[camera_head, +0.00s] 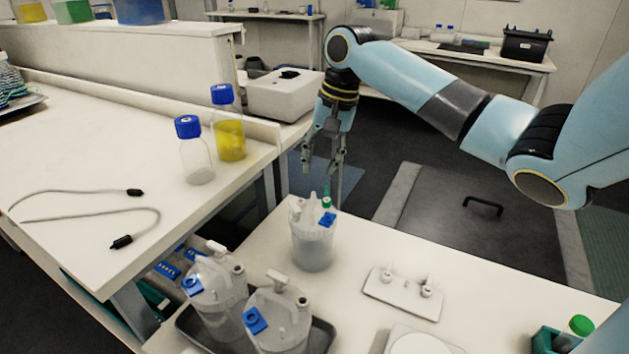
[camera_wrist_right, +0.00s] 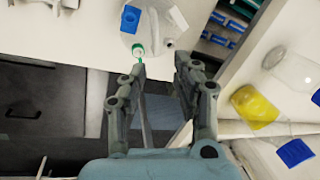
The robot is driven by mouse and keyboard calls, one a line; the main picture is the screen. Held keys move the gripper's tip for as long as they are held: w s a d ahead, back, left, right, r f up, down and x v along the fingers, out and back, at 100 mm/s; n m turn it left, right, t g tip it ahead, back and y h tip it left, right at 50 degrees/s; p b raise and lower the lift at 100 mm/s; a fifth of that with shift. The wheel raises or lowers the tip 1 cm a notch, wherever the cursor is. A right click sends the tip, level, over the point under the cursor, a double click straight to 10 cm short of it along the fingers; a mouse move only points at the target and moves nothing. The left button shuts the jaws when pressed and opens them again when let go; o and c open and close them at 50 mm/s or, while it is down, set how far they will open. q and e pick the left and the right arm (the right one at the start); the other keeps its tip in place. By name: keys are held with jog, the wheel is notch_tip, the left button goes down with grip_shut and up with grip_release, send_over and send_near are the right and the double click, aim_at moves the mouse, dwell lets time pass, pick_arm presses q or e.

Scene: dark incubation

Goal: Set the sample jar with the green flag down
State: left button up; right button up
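The sample jar with the green flag (camera_head: 313,247) stands upright on the white bench in the head view, behind the tray. It is a clear, frosted jar with a blue clip and a thin green flag (camera_head: 326,198) on top. It also shows at the top of the right wrist view (camera_wrist_right: 160,20). My right gripper (camera_head: 323,166) is above the jar, fingers pointing down, open and empty. In the wrist view (camera_wrist_right: 160,64) its fingers are apart, with the green tip close to the left finger. My left gripper is not in view.
Two similar jars (camera_head: 216,297) (camera_head: 279,318) stand on a dark tray (camera_head: 325,332). A white plate with small fittings (camera_head: 403,292) lies right of the jar. Two blue-capped bottles (camera_head: 197,160) (camera_head: 229,135) stand on the left bench. The bench between jar and plate is clear.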

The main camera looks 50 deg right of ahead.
jog(key=shift+s+d+r, duration=0.1)
jog(key=shift+s+r, duration=0.05)
jog(key=shift+r, duration=0.7)
jog(key=shift+s+d+r, duration=0.1)
jog(key=shift+s+r, duration=0.05)
jog(key=shift+r, duration=0.65)
